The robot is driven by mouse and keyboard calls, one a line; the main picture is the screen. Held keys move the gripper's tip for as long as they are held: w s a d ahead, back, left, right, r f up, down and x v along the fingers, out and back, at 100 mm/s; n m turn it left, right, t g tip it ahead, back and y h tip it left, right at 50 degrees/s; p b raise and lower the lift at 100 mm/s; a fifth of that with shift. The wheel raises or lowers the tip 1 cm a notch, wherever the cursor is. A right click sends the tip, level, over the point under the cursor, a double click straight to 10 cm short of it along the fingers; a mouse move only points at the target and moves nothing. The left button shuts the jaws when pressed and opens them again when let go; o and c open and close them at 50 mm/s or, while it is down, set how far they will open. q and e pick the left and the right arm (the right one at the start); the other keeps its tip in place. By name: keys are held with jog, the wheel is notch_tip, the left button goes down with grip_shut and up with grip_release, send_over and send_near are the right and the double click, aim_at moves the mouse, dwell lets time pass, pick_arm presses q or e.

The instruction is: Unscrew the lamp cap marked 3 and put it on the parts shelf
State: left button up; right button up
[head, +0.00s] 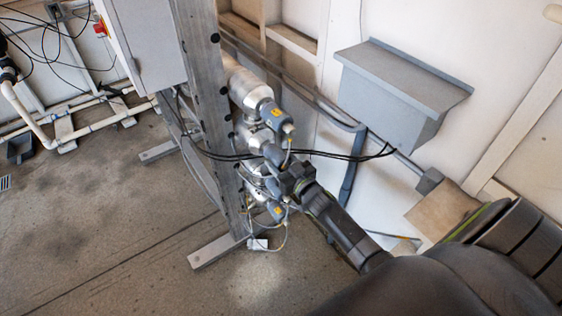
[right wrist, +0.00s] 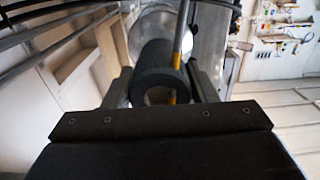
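A column of steel lamp housings with blue-grey lamp caps runs down the metal frame in the head view. An upper cap (head: 272,114) and a low cap (head: 277,210) show; I cannot read any number. My right gripper (head: 284,180) is at a middle cap, partly hiding it. In the right wrist view, a dark grey cylindrical cap (right wrist: 158,65) lies between the two fingers of my right gripper (right wrist: 161,82). The fingers flank it closely; whether they press on it is unclear. A cable with a yellow part runs along it. My left gripper and the parts shelf are not identifiable.
Black cables (head: 330,154) cross just above my right gripper. The upright metal frame (head: 207,90) stands left of the housings. A grey sloped-top box (head: 395,95) hangs on the wall to the right. White pipes (head: 75,132) run along the left wall. The floor at lower left is clear.

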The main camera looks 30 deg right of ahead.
jog(key=c, duration=0.7)
jog(key=shift+f+n+b, duration=0.15)
jog(key=shift+n+b, duration=0.35)
jog(key=shift+n, duration=2.1)
jog(key=shift+b, duration=0.35)
jog(key=shift+n, duration=0.7)
jog(key=n+b, duration=0.1)
jog(key=n, duration=0.2)
jog(key=shift+n, duration=0.4)
